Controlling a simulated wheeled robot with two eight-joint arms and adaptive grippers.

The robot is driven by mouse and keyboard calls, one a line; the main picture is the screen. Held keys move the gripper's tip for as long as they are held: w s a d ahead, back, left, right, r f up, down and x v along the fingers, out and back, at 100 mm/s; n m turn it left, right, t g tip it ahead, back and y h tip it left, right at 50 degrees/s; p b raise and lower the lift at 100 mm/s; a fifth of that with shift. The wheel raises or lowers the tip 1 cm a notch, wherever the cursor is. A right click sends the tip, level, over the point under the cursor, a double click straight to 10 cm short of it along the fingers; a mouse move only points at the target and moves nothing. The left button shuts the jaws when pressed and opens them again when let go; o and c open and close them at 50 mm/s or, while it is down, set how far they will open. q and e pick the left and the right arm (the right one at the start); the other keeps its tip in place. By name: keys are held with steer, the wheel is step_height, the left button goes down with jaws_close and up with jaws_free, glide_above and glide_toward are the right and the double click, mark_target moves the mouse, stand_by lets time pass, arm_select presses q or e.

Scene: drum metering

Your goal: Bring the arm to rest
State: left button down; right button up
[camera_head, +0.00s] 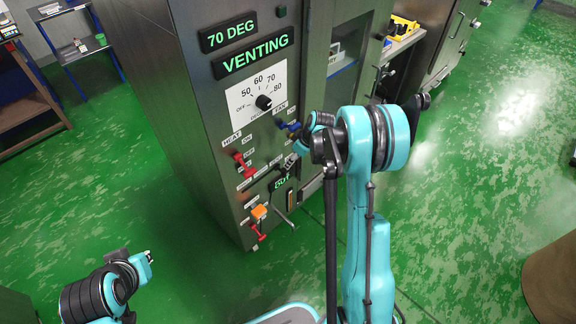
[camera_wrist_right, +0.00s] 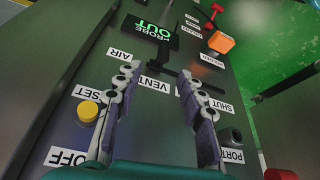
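The steel cabinet (camera_head: 205,110) stands ahead, its lit displays reading 70 DEG and VENTING (camera_head: 252,55). My right arm (camera_head: 368,225) reaches up in front of its right side. My right gripper (camera_wrist_right: 158,80) faces the control panel (camera_wrist_right: 150,125) in the right wrist view, its two fingers spread, with the VENT label and a dark lever (camera_wrist_right: 180,60) seen between them. I see nothing held, and I cannot tell whether a finger touches the panel. My left arm (camera_head: 95,295) is at the lower left; its fingers are not clear.
The panel carries a dial (camera_head: 264,102), a blue FAN handle (camera_head: 290,126), a red HEAT switch (camera_head: 240,160), an orange block (camera_head: 259,212) and a yellow button (camera_wrist_right: 88,111). A brown drum (camera_head: 552,285) stands at the right. Green floor is open between.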

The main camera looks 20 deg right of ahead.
steer(key=shift+v, duration=1.25)
steer(key=s+a+r+m+t+h, duration=0.1)
steer(key=s+a+r+m, duration=0.1)
steer(key=s+a+r, duration=0.4)
steer(key=s+a+r+m, duration=0.15)
steer(key=s+r, duration=0.25)
steer(key=r, duration=0.4)
steer(key=s+a+r+m+t, duration=0.1)
steer(key=s+a, duration=0.2)
steer(key=s, duration=0.4)
steer(key=s+a+r+m+t+h, duration=0.1)
steer(key=s+a+m, duration=0.1)
steer(key=s, duration=0.6)
steer(key=shift+s+a, duration=0.3)
steer(key=shift+a, duration=0.4)
